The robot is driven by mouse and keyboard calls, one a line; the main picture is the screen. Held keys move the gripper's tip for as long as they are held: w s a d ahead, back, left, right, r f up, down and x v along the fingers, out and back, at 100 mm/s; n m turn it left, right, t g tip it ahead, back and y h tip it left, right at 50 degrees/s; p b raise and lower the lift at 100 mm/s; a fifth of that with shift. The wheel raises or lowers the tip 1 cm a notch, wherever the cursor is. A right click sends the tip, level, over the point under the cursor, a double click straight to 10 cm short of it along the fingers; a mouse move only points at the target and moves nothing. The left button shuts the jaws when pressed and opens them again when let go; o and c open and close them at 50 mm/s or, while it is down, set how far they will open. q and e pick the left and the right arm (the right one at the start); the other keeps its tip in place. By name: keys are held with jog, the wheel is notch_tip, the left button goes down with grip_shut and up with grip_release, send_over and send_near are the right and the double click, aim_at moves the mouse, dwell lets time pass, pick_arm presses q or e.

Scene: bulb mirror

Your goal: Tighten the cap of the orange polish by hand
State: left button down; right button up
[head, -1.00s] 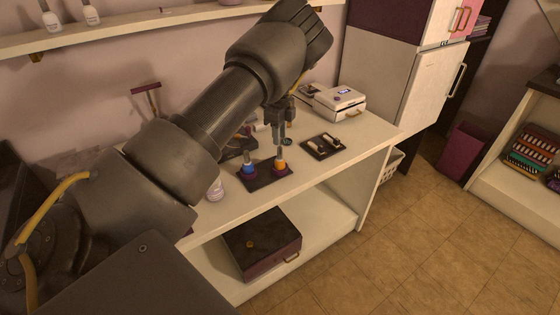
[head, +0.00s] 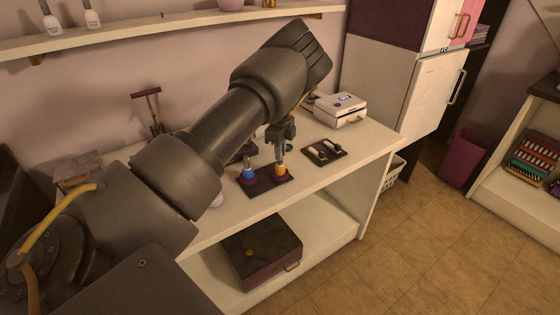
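The orange polish (head: 280,172) stands upright on a dark tray (head: 266,189) on the white counter. Its grey cap is mostly hidden by the fingers of my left gripper (head: 279,158). The gripper points straight down over the bottle, with its fingertips at the height of the cap. The fingers are too small here to show whether they grip the cap or stand open around it. A blue polish (head: 249,173) stands on the same tray, just left of the orange one. My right gripper is not in view.
A dark tray with small pale items (head: 323,152) lies right of the polishes. A white box-shaped device (head: 341,109) stands behind it. A dark box (head: 261,247) sits on the shelf below. The counter's front right is clear.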

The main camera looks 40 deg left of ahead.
pick_arm(q)
jog(key=shift+r+m, duration=0.1)
jog(key=shift+m, duration=0.4)
jog(key=m+p, duration=0.1)
jog(key=m, duration=0.2)
jog(key=shift+m, duration=0.5)
